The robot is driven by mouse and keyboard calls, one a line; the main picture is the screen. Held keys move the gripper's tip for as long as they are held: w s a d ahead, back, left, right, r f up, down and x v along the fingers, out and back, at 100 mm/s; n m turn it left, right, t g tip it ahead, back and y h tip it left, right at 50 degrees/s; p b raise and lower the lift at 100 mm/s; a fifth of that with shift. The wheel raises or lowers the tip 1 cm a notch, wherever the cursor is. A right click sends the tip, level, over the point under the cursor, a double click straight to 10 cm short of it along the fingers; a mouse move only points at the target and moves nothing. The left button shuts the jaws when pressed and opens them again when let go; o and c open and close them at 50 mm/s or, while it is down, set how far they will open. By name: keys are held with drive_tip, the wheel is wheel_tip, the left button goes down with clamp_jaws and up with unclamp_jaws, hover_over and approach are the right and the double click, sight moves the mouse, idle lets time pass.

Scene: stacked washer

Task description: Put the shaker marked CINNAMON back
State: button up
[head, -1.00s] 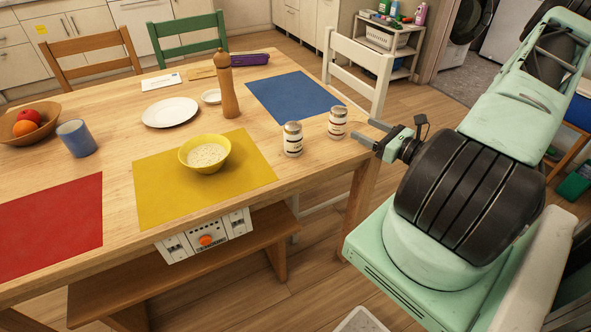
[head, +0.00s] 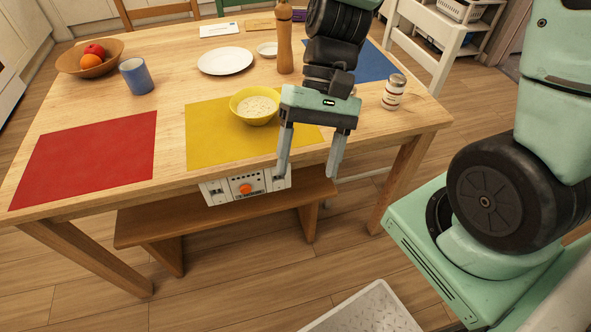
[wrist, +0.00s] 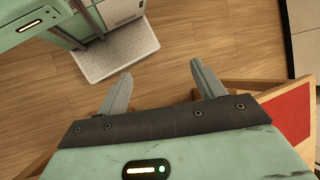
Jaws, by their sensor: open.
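One shaker (head: 393,93), white with a metal cap and a dark band, stands upright at the table's right end in the head view. Its label is too small to read, so I cannot tell whether it is CINNAMON. No second shaker shows; my arm and gripper cover part of the table to its left. My gripper (head: 308,172) is open and empty, fingers pointing down, over the table's front edge right of the yellow bowl (head: 250,118). In the wrist view my gripper (wrist: 161,70) has nothing between its spread fingers, with floor beyond.
A wooden pepper mill (head: 284,45) stands behind the bowl. A white plate (head: 225,61), blue cup (head: 136,77) and fruit bowl (head: 90,66) are further left. A bench (head: 225,212) stands below the front edge. The red mat (head: 88,158) is bare.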

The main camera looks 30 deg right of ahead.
drive_tip(key=s+a+r+n+t+h, duration=0.4)
drive_tip(key=a+n, duration=0.1)
drive_tip(key=n, duration=0.5)
drive_tip(key=shift+s+t+h, duration=0.25)
drive_tip(key=shift+t+h, duration=0.05)
drive_tip(key=shift+a, duration=0.1)
